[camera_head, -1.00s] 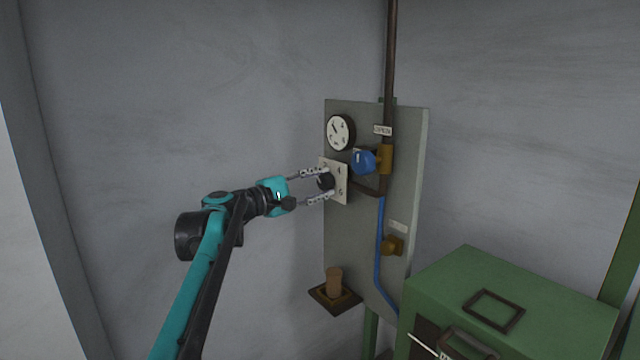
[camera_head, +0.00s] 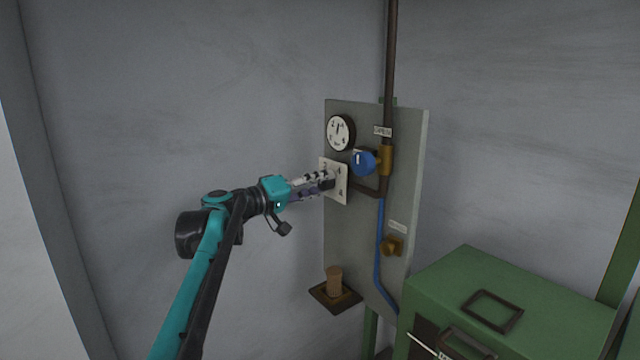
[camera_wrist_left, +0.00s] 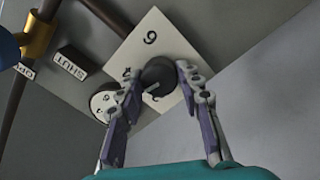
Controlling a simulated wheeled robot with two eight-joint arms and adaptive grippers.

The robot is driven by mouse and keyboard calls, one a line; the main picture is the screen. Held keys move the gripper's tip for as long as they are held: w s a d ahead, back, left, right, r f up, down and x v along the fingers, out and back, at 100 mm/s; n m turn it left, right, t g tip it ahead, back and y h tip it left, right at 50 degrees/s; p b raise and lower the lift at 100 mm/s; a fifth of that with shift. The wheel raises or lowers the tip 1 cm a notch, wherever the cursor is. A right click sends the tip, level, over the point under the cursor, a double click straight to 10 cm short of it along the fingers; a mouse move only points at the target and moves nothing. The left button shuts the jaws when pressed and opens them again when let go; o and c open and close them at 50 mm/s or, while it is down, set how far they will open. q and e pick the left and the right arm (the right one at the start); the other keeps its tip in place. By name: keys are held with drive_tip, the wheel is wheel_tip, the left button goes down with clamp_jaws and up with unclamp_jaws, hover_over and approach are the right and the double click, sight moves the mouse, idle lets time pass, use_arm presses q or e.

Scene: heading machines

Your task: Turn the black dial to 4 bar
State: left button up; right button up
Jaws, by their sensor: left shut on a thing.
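The black dial (camera_wrist_left: 158,74) sits on a white number plate (camera_wrist_left: 172,45), which also shows on the grey panel in the head view (camera_head: 341,186). My left gripper (camera_wrist_left: 158,77) is shut on the dial, one fingertip on each side; it also shows in the head view (camera_head: 328,181), where it largely hides the dial. A pale pointer mark on the dial points to the lower left in the wrist view, near the 4; its exact setting is hard to tell. A 6 is clear at the top of the plate. The round gauge (camera_head: 339,132) above has its needle about upright. My right gripper is not in view.
A blue valve handle (camera_head: 363,161) with a brass body sits close to the right of the plate. A brown pipe (camera_head: 391,55) and a blue hose (camera_head: 379,235) run along the panel. A small shelf (camera_head: 335,297) and a green cabinet (camera_head: 510,285) are lower down.

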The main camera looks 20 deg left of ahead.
use_arm(q)
drive_tip(key=m, duration=0.5)
drive_tip(key=shift+f, duration=0.1)
drive_tip(key=shift+m, duration=0.4)
drive_tip(key=o, duration=1.2)
drive_tip(key=shift+c, duration=0.2)
drive_tip(key=v, duration=1.2)
drive_tip(key=shift+a, duration=0.1)
